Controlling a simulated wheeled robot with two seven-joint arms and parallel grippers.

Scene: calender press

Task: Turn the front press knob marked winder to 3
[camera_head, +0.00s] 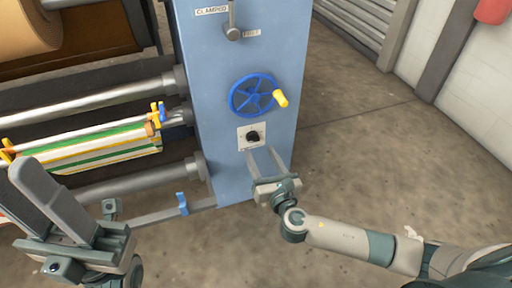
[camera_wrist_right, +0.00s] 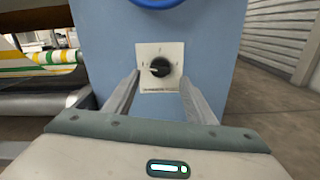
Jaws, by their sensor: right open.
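The black press knob (camera_head: 252,135) sits on a pale square plate on the blue press cabinet, below the blue handwheel. In the right wrist view the knob (camera_wrist_right: 159,67) shows a light pointer mark towards its left, and the plate's small marks and lettering are too small to read. My right gripper (camera_head: 259,151) is open, its two fingers pointing at the plate. In its wrist view the fingertips lie either side of the knob and a little below it, apparently not gripping it. My left gripper (camera_head: 22,204) is open and empty at the lower left, away from the knob.
A blue handwheel (camera_head: 253,96) with a yellow handle (camera_head: 281,99) is just above the knob. A grey lever (camera_head: 233,30) is higher on the cabinet (camera_head: 212,88). Rollers (camera_head: 100,97) and a striped web (camera_head: 95,148) are left. Floor at right is clear.

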